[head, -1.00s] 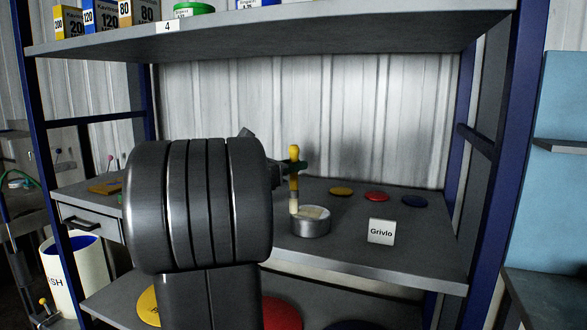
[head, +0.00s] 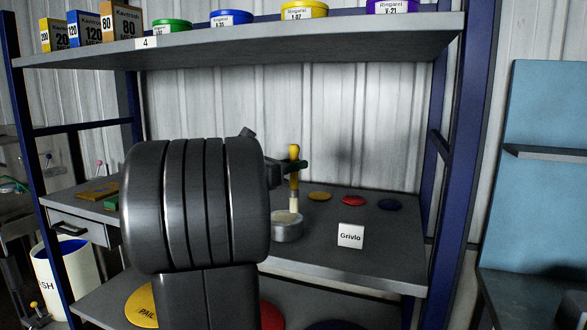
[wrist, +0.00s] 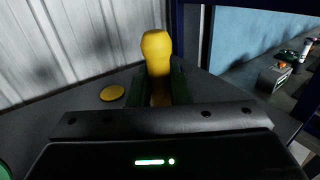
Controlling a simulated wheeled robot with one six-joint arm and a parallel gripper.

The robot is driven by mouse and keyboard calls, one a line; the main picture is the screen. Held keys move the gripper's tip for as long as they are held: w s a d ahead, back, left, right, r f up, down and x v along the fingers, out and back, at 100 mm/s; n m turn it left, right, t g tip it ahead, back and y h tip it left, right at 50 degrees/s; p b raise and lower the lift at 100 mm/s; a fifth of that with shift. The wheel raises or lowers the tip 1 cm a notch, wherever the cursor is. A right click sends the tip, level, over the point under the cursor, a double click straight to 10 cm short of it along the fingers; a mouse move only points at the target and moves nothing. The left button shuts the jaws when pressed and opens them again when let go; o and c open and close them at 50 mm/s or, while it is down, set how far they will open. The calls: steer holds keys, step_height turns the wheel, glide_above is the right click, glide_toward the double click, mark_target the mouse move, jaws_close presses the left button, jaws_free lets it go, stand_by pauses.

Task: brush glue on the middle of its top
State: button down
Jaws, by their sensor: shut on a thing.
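My gripper (head: 294,167) is shut on the brush, which has a yellow handle (head: 294,152) and pale bristles (head: 294,201). The brush hangs upright, bristles down. In the head view the bristle tip overlaps the top right of a round metal pot (head: 287,230) with a pale filling; I cannot tell whether they touch. In the wrist view the yellow handle (wrist: 157,55) stands between the dark green fingers (wrist: 156,88). On the shelf board lie a yellow disc (head: 319,196), a red disc (head: 354,201) and a blue disc (head: 390,204), to the right of the brush.
A white "Grivlo" card (head: 350,235) stands near the board's front edge (head: 385,285). The upper shelf (head: 290,45) holds tins and boxes. A blue upright (head: 460,150) bounds the right side. My arm hides part of the board's left.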

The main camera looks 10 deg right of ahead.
mark_target(295, 145)
steer(key=shift+s+d+r+p, duration=0.1)
steer(key=shift+d+r+p, duration=0.1)
steer(key=shift+r+p, duration=1.7)
steer(key=shift+r, duration=0.7)
